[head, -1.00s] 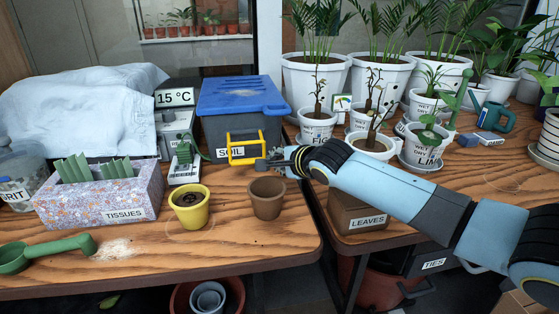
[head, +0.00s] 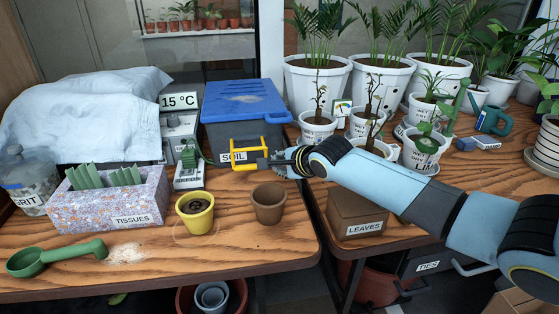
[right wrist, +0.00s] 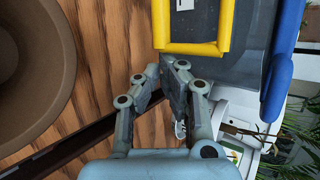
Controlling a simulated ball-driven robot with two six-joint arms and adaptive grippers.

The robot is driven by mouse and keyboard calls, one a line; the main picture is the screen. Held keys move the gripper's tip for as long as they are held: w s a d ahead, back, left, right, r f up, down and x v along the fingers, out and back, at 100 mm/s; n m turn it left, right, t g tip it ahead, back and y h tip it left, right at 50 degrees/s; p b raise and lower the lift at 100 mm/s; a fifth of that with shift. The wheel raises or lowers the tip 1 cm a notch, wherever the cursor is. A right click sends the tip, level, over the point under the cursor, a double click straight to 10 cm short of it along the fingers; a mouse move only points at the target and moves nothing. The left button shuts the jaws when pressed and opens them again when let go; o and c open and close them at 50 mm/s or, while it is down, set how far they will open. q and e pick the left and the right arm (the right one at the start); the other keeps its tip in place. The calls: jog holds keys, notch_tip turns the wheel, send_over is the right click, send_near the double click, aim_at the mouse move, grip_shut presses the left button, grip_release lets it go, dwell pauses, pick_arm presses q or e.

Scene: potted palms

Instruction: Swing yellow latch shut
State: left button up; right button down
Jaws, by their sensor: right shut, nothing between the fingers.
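The yellow latch (head: 248,140) is a square open frame on the front of the grey SOIL bin (head: 217,137), which has a blue lid (head: 243,100). The latch also shows at the top of the right wrist view (right wrist: 192,48). My right gripper (head: 267,163) is at the latch's lower right corner in the head view. In the right wrist view its fingertips (right wrist: 163,67) are together and empty, just below the latch's near bar. I cannot tell whether they touch it. My left gripper is not in view.
A brown pot (head: 269,204) and a yellow pot (head: 195,213) stand in front of the bin. A scale (head: 188,168) is left of it. Potted plants (head: 318,130) crowd the right table, with a LEAVES box (head: 359,211) at its front.

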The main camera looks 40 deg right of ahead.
notch_tip(320, 180, up, 10)
jog(key=w+m+g+y+p, duration=0.1)
jog(key=g+y+p, duration=0.3)
jog(key=g+p, duration=0.4)
jog(key=shift+d+m+g+y+p, duration=0.3)
jog(key=shift+m+g+y+p, duration=0.1)
jog(key=shift+p, duration=3.45)
jog(key=shift+w+f, duration=0.1)
jog(key=shift+w, duration=0.05)
